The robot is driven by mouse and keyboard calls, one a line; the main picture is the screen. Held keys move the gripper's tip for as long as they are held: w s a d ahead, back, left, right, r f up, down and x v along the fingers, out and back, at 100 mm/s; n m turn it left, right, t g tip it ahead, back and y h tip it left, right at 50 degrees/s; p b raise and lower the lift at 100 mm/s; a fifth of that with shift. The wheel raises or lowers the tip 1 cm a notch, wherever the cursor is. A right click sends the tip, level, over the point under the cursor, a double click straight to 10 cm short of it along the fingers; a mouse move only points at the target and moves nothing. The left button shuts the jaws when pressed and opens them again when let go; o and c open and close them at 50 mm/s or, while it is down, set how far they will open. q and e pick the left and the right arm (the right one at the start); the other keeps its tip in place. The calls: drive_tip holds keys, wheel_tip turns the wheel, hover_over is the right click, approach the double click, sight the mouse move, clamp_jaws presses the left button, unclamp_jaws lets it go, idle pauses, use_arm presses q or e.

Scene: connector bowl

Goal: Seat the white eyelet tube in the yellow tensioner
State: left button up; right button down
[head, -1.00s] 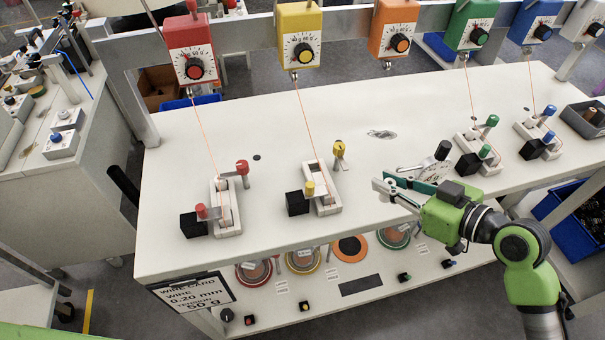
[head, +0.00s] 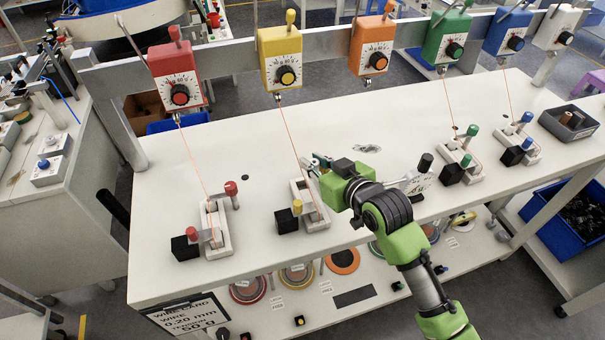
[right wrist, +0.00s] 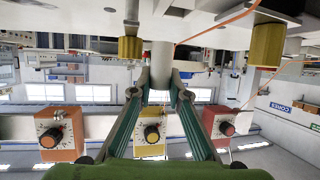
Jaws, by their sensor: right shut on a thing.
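The yellow tensioner (head: 281,62) hangs on the rail at the back of the table, between the red and orange ones. It also shows upside down in the right wrist view (right wrist: 152,132). My right gripper (head: 313,166) is low over the yellow-knobbed fixture (head: 316,220), well below the tensioner. In the right wrist view my right gripper (right wrist: 160,90) is shut on a pale upright cylinder, seemingly the white eyelet tube (right wrist: 158,62). An orange wire runs close beside it. Whether the tube touches the fixture cannot be told. My left gripper is not in view.
The red fixture (head: 222,239) and a black block (head: 287,221) stand to the left. Two similar fixtures and a grey tray (head: 570,120) are at the right. Wires slope down from the tensioners.

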sight(303, 178)
drive_tip(key=a+f, duration=0.1)
drive_tip(key=w+a+f, duration=0.1)
drive_tip(key=f, duration=0.1)
drive_tip(key=shift+a+f, duration=0.15)
drive_tip(key=shift+a, duration=0.1)
wheel_tip(303, 178, down, 2)
drive_tip(key=shift+w+f+p, duration=0.1)
drive_tip(key=shift+f+p, duration=0.05)
drive_tip(key=shift+p, duration=0.55)
drive_tip(key=shift+f, duration=0.5)
drive_tip(key=c, duration=2.2)
unclamp_jaws()
drive_tip(key=shift+f, duration=0.1)
drive_tip(key=b+v, duration=0.1)
drive_tip(key=v, duration=1.1)
